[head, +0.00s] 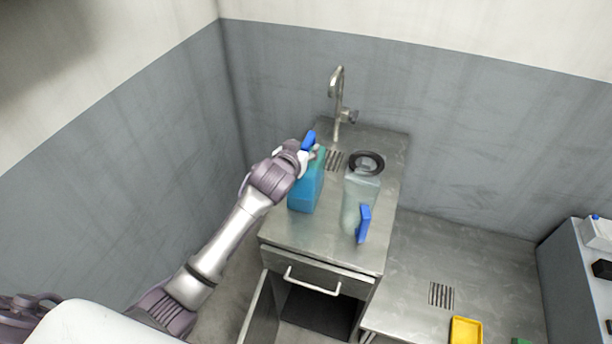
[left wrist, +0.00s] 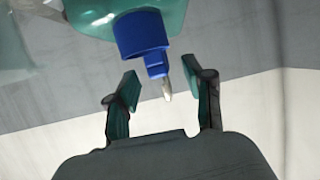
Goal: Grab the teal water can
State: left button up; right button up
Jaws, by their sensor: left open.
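The teal water can (head: 304,197) stands on the left side of the steel sink counter (head: 322,238). In the left wrist view its teal body (left wrist: 172,16) is at the top, with its blue cap and spout (left wrist: 140,34) pointing toward my palm. My left gripper (head: 306,152) is at the top of the can. In the left wrist view the gripper (left wrist: 159,75) is open, its fingers on either side of the spout with gaps visible. The gripper partly hides the can's top in the head view. My right gripper is not in view.
A clear bottle (head: 354,200) with a blue part (head: 364,224) stands close to the can's right, near a dark ring (head: 367,163). A faucet (head: 337,100) rises behind. A yellow tray (head: 466,330) is at lower right. The cabinet door below stands open.

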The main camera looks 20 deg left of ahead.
aim_at(309, 142)
pick_arm(q)
jog(key=shift+p+x, duration=0.75)
jog(key=shift+x, duration=1.8)
jog(key=shift+d, duration=0.1)
grip_shut()
jog(key=shift+r, duration=0.2)
